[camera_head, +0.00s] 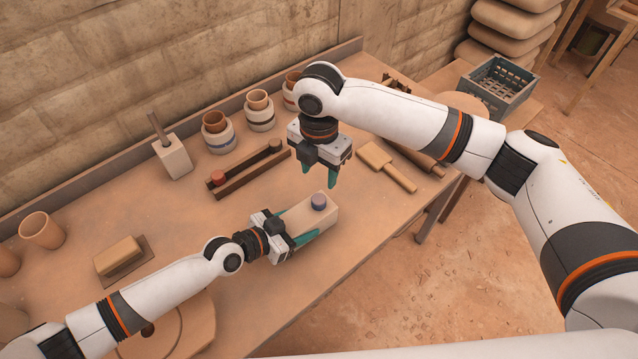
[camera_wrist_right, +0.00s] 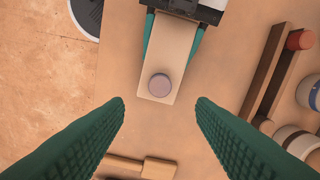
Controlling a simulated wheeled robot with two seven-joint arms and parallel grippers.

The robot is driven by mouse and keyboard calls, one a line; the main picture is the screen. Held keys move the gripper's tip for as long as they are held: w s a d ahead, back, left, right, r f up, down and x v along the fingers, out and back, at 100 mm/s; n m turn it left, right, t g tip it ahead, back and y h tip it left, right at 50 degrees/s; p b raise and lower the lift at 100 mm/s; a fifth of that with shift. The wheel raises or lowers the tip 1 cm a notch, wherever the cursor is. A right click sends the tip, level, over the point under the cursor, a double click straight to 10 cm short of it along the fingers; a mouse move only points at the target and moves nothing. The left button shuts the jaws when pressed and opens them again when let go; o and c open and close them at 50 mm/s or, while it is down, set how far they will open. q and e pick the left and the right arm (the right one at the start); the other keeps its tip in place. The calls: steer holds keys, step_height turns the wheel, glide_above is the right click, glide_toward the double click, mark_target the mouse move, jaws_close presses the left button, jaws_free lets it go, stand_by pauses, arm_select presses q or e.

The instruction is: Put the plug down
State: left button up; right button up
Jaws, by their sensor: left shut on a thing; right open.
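A pale rectangular block (camera_head: 328,219) stands on the workbench near its front edge. A round purple-grey plug (camera_head: 319,201) is at the top of the block, toward its far end; I cannot tell how deep it sits. My left gripper (camera_head: 291,226) is shut on the block, one teal finger along each side. My right gripper (camera_head: 319,174) is open and empty above the block and plug. In the right wrist view the plug (camera_wrist_right: 160,85) shows between and beyond the open fingertips (camera_wrist_right: 160,104), apart from them. The block (camera_wrist_right: 171,44) also shows there.
A dark wooden rack (camera_head: 248,170) with a red plug (camera_head: 218,177) lies behind the block. A wooden paddle (camera_head: 386,166) lies to the right. Several jars (camera_head: 217,137) line the back, beside a pale block with a handle (camera_head: 172,158). A float (camera_head: 120,256) lies at left.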

step_height(320, 180, up, 4)
steer(key=shift+f, duration=0.2)
arm_select(q)
steer(key=o, duration=1.4)
steer(key=shift+o, duration=0.2)
steer(key=shift+a, duration=0.15)
